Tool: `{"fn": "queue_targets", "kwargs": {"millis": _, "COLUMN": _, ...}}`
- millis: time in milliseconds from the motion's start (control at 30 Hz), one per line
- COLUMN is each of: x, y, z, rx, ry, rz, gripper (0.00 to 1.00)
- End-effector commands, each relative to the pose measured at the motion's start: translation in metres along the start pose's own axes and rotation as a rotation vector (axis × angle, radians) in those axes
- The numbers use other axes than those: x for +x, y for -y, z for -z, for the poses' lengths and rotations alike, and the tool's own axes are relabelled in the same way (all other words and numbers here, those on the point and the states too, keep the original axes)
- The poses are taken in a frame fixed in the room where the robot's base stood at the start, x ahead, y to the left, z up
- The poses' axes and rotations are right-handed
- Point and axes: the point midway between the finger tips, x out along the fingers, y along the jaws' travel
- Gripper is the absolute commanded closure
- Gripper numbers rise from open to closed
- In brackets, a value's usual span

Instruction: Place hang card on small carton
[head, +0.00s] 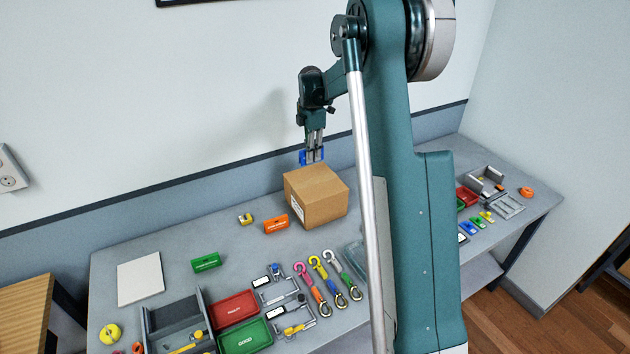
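The small carton (312,199) is a plain brown box standing on the grey bench near the wall, with a white label on its left side. My gripper (313,156) points down over the carton's far edge. Its fingers are close together on a small blue piece, which looks like the hang card (304,158). The fingers hide the middle of the card. The card's lower edge is close to the carton's top; I cannot tell whether they touch.
An orange block (276,224), a yellow-and-grey piece (246,219) and a green block (206,262) lie left of the carton. Red (236,308) and green (245,337) trays and several coloured hooks (321,268) are in front.

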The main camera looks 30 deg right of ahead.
Motion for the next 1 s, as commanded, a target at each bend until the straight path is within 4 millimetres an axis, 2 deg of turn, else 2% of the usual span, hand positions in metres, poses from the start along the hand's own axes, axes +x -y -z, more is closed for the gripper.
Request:
{"fn": "queue_targets", "kwargs": {"millis": 200, "x": -0.004, "y": 0.006, "z": -0.012, "rx": 0.003, "ry": 0.0, "rz": 0.0, "gripper": 0.92}}
{"fn": "queue_targets", "kwargs": {"millis": 600, "x": -0.001, "y": 0.006, "z": -0.013, "rx": 0.003, "ry": 0.0, "rz": 0.0, "gripper": 0.92}}
{"fn": "queue_targets", "kwargs": {"millis": 767, "x": 0.013, "y": 0.006, "z": -0.012, "rx": 0.003, "ry": 0.0, "rz": 0.0, "gripper": 0.92}}
{"fn": "queue_targets", "kwargs": {"millis": 1000, "x": 0.045, "y": 0.006, "z": -0.012, "rx": 0.003, "ry": 0.0, "rz": 0.0, "gripper": 0.92}}
